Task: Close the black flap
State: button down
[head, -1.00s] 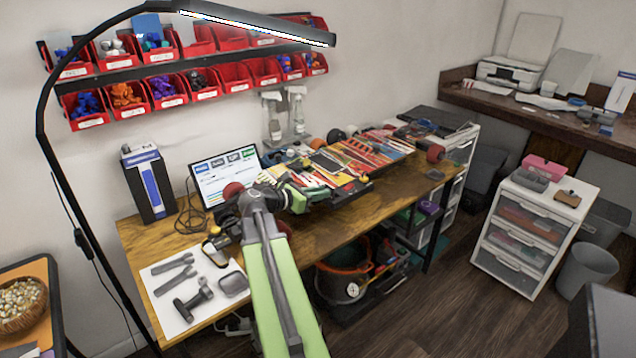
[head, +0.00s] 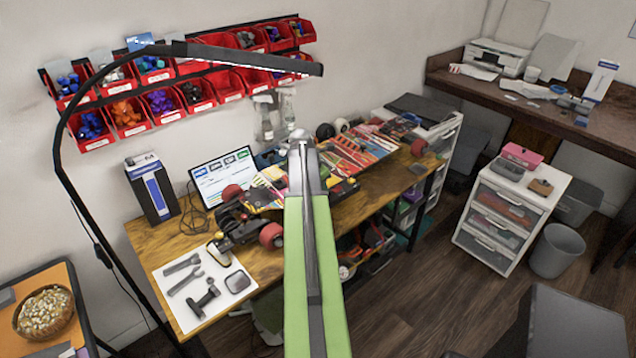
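No part can be made out for sure as the black flap. A flat black panel (head: 425,108) lies on the white drawer unit at the far end of the workbench; I cannot tell whether it is the flap. My green arm reaches up the middle of the head view, over the workbench (head: 160,240). The arm's end hides my gripper and part of the bench behind it, so its fingers do not show. Skateboard parts with red wheels (head: 271,236) and a colorful board (head: 352,152) lie on the bench on both sides of the arm.
A black lamp (head: 250,60) arches over the bench's left part. A laptop (head: 222,178) stands at the back. Tools lie on a white sheet (head: 180,300).

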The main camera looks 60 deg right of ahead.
jog(key=y, duration=0.1)
jog(key=d+t+y, duration=0.1)
jog(key=d+f+y, duration=0.1)
jog(key=y, duration=0.1)
jog(key=shift+s+d, duration=0.2)
jog(key=shift+s, duration=0.15)
jog(key=shift+s+d+f+t+y+b, duration=0.1)
jog(key=shift+d+f+t+y+b, duration=0.15)
jog(key=shift+y+b, duration=0.25)
jog(key=shift+s+d+f+t+y+b, duration=0.1)
jog(key=shift+t+y+b, duration=0.15)
jog(key=shift+y, duration=0.75)
jog(key=shift+b, duration=0.3)
jog(key=c, duration=1.4)
grip_release()
jog(key=shift+d+r, duration=0.1)
